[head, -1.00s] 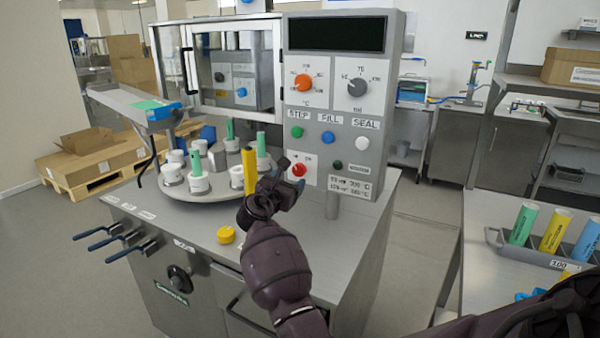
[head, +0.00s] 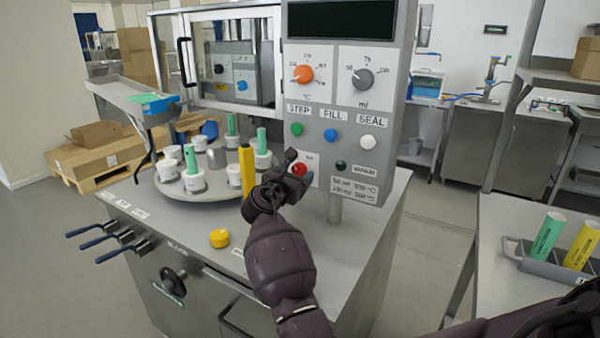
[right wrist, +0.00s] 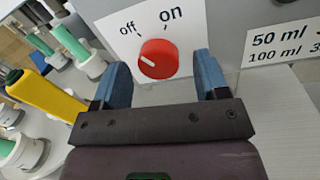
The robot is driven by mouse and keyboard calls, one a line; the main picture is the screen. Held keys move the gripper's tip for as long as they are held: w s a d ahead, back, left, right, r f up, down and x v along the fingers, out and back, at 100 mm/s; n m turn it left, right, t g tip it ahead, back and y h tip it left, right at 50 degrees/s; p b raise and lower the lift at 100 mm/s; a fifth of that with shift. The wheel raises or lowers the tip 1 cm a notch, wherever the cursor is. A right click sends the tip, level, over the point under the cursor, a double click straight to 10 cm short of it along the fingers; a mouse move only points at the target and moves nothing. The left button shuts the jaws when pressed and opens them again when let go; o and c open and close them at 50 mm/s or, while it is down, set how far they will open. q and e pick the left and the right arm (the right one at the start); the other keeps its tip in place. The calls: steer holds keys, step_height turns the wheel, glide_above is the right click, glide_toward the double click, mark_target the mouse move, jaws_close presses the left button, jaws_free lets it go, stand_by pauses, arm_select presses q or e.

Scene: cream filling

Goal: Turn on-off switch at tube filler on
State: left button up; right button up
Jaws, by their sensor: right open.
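The on-off switch is a red round knob (head: 299,170) low on the left of the tube filler's grey control panel (head: 310,219). In the right wrist view the red knob (right wrist: 158,58) sits on a white plate marked "off" at left and "on" at right. Its white pointer mark points to the left, on the "off" side. My right gripper (head: 294,168) is open in front of the panel. In the right wrist view its blue fingertips (right wrist: 160,78) stand to the left and right of the knob, with gaps visible. My left gripper does not show.
A yellow tube (head: 247,172) stands close left of my right gripper, on the edge of the round carousel (head: 202,194) with several white holders. A yellow cap (head: 219,238) lies on the steel top. Green, blue and white buttons (head: 332,135) sit above the switch.

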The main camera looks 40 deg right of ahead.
steer(key=shift+w+d, duration=0.15)
steer(key=shift+d, duration=0.15)
steer(key=c, duration=0.9)
